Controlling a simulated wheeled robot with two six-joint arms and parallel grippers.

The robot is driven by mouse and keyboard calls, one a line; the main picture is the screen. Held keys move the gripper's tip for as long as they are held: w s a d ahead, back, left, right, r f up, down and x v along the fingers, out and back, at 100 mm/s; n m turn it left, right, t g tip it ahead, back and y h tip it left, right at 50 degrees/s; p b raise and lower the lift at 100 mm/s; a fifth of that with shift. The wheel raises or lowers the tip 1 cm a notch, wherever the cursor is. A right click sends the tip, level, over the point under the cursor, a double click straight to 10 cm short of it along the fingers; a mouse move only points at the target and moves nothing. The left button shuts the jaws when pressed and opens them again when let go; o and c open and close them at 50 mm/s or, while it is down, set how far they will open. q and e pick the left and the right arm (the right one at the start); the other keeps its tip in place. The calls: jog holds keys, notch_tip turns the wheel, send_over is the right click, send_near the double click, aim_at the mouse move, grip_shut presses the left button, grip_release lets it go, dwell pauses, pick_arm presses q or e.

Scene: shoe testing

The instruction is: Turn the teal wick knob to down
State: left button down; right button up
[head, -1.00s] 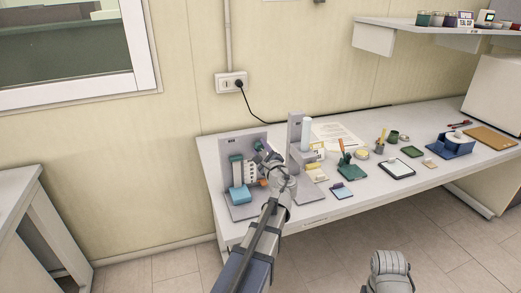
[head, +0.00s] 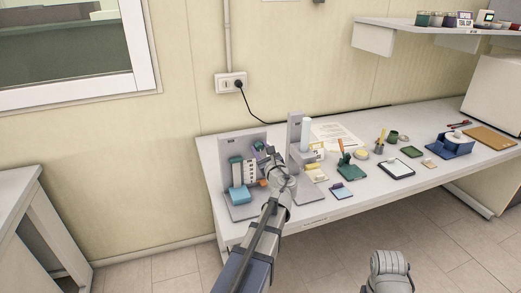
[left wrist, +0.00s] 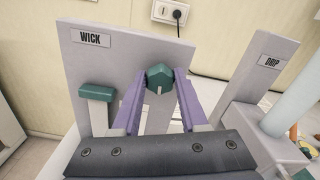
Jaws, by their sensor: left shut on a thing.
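The teal wick knob (left wrist: 160,77) sits on the grey panel marked WICK (left wrist: 125,48). A pale mark on the knob points roughly down in the left wrist view. The purple fingers of my left gripper (left wrist: 160,88) are on both sides of the knob and shut on it. In the head view the knob (head: 258,145) shows small and partly hidden behind my left gripper (head: 263,151). A teal block (left wrist: 97,92) stands out at the panel's left side. My right gripper is out of the head view; only part of that arm shows at the bottom.
A second grey stand marked DRIP (left wrist: 258,75), with a white cylinder (head: 306,134), is close right of my left gripper. A green holder (head: 352,172), a clipboard (head: 394,168) and a blue tray (head: 450,147) lie farther right on the white table (head: 420,190).

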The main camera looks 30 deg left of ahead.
pick_arm(q)
jog(key=shift+s, duration=0.1)
dwell(0.3)
jog(key=shift+c, duration=2.2)
grip_release()
jog(key=v, duration=0.7)
jog(key=shift+s+d, duration=0.25)
jog(key=shift+d, duration=0.05)
jog(key=s+d+f+n+g+h, duration=0.3)
jog(key=s+d+f+n, duration=0.2)
jog(key=d+f+n, duration=0.25)
jog(key=s+d+f+n+g+h, duration=0.4)
jog(key=d+f+n, duration=0.2)
jog(key=d+f, duration=0.15)
jog(key=s+d+f+n+g+h, duration=0.2)
jog(key=s+d+f, duration=0.1)
jog(key=s+d, duration=0.3)
jog(key=s+d+f+n+g+h, duration=0.2)
jog(key=s+d+f+n+h, duration=0.1)
jog(key=s+d, duration=0.4)
jog(key=d+f, duration=0.1)
jog(key=d, duration=0.2)
jog(key=shift+g+h, duration=0.3)
jog(key=shift+g, duration=0.1)
